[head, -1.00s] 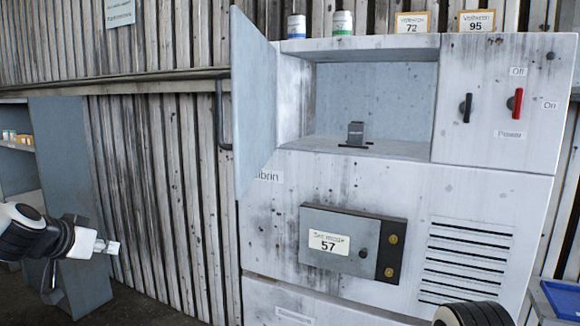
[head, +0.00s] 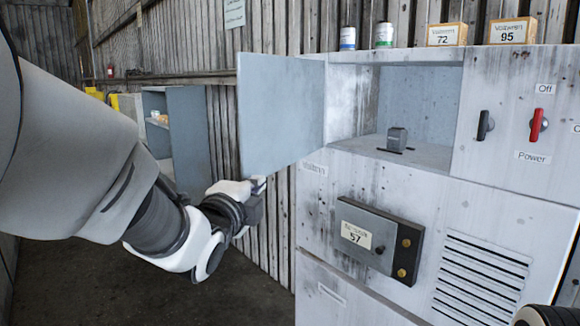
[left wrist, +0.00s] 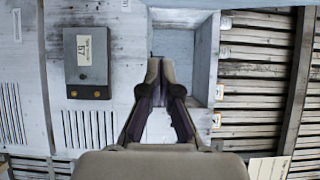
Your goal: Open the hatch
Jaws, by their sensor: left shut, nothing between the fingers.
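The hatch (head: 281,115) is a flat grey-blue door at the upper left of the white blower housing (head: 335,185). It stands swung out to the left, and the compartment (head: 418,100) behind it is open. My left gripper (head: 257,187) is just below the hatch's lower edge in the head view; I cannot tell if it touches. In the left wrist view its fingers (left wrist: 153,72) are together with nothing between them, in front of the compartment (left wrist: 174,45). The hatch's outer side and handle are hidden.
A grey block (head: 397,138) stands in the compartment. A panel marked 57 (head: 367,237) and a vented grille (head: 482,275) are below. Black (head: 486,125) and red (head: 537,124) switches are at the right. Cans and boxes stand on top. Bare floor (head: 235,285) lies left.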

